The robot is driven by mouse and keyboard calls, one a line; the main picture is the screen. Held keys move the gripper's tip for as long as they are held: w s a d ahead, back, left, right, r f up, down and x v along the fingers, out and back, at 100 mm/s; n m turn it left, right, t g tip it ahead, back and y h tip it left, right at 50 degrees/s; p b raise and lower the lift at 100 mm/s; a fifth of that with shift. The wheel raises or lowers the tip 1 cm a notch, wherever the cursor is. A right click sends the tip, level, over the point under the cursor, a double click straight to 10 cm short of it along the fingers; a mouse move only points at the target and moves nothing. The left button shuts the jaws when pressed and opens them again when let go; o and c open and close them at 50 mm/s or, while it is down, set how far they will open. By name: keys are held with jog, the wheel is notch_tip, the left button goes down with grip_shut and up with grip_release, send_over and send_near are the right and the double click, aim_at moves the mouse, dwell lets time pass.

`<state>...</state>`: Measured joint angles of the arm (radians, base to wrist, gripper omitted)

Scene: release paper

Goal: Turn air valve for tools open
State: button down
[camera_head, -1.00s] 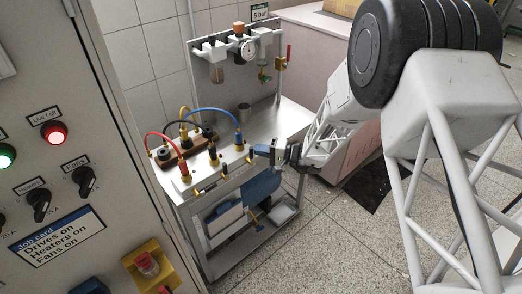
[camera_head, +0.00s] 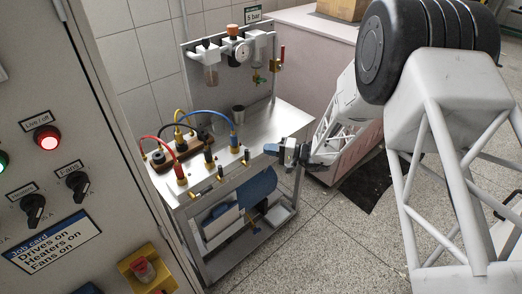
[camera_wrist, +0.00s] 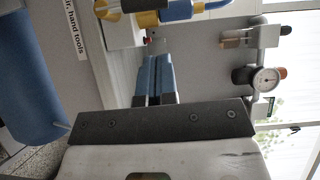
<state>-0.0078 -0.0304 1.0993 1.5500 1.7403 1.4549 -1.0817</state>
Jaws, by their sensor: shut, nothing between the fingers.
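My gripper (camera_head: 270,149) is shut with nothing between its blue fingertips. It is beside the right front corner of the metal cart's top, apart from the fittings. In the wrist view its fingers (camera_wrist: 154,78) lie together over the grey cart. Small yellow and black valve fittings (camera_head: 220,173) line the cart's front edge. A red-handled valve (camera_head: 282,53) stands upright at the right end of the back panel. A label (camera_wrist: 74,29) ending in "hand tools" shows in the wrist view. I cannot tell which valve it belongs to.
A pressure gauge (camera_head: 243,52) sits on the back panel (camera_head: 195,87), beneath a "5 bar" sign. Red, black, yellow and blue hoses (camera_head: 208,112) loop over the cart top. A control cabinet (camera_head: 75,130) stands at left. The floor (camera_head: 325,240) right of the cart is open.

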jog(key=s+d, duration=0.1)
jog(key=d, duration=0.7)
jog(key=shift+s, duration=0.3)
jog(key=shift+d, duration=0.1)
jog(key=s+r+n+g+h, duration=0.2)
jog(key=s+r+g+h, duration=0.4)
jog(key=s+r, duration=1.15)
jog(key=s+d+r+t+h, duration=0.1)
jog(key=s+d+r+h, duration=0.2)
jog(key=s, duration=0.4)
jog(key=s+d+r+t+h, duration=0.2)
jog(key=s+d+r+h, duration=0.1)
jog(key=s, duration=0.4)
jog(key=s+d+r+t+h, duration=0.2)
jog(key=s+d+r+h, duration=0.2)
jog(key=s, duration=0.3)
jog(key=shift+h, duration=0.8)
